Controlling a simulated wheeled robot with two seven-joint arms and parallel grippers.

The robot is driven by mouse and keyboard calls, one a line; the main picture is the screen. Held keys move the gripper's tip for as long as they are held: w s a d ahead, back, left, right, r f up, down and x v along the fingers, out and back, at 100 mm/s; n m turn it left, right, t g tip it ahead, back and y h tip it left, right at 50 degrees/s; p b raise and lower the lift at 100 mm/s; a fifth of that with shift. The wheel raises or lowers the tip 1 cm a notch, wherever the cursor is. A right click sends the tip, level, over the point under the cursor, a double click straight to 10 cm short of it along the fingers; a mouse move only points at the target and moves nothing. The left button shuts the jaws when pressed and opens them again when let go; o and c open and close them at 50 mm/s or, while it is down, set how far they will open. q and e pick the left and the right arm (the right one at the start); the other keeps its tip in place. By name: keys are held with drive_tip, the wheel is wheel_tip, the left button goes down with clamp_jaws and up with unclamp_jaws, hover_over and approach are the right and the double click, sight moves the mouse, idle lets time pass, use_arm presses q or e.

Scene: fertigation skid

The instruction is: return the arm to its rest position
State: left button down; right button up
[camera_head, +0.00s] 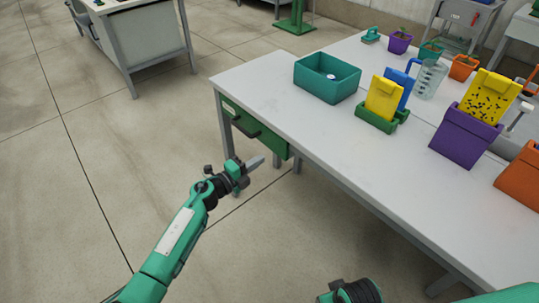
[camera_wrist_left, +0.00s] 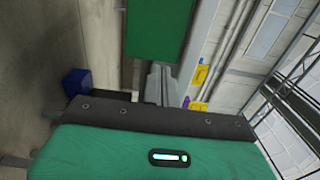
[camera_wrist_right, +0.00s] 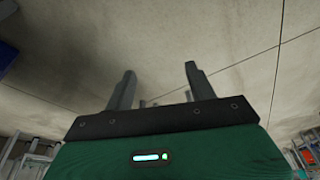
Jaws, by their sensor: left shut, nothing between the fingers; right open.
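My left gripper (camera_head: 256,162) is shut and empty in the head view. It hangs over the floor, just left of the table's front corner and near the green drawer (camera_head: 248,126). In the left wrist view its fingers (camera_wrist_left: 160,84) lie together, with a green panel (camera_wrist_left: 156,30) beyond them. My right gripper (camera_wrist_right: 158,88) is open and empty in the right wrist view, with bare floor beyond its two spread fingers. In the head view only part of my right arm (camera_head: 357,292) shows at the bottom edge, and its fingers are out of view.
The white table (camera_head: 290,104) fills the right side. On it are a teal bin (camera_head: 327,82), a green holder (camera_head: 376,121) with yellow and blue cards, a clear beaker (camera_head: 430,79) and a purple box (camera_head: 463,138). Open floor (camera_head: 90,180) lies to the left.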

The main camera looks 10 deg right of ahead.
use_arm(q)
drive_tip(key=v, duration=0.6)
drive_tip(key=shift+a+f, duration=0.25)
drive_tip(key=shift+f, duration=0.1)
use_arm(e)
drive_tip(key=shift+x, duration=0.75)
drive_tip(key=shift+w+d, duration=0.1)
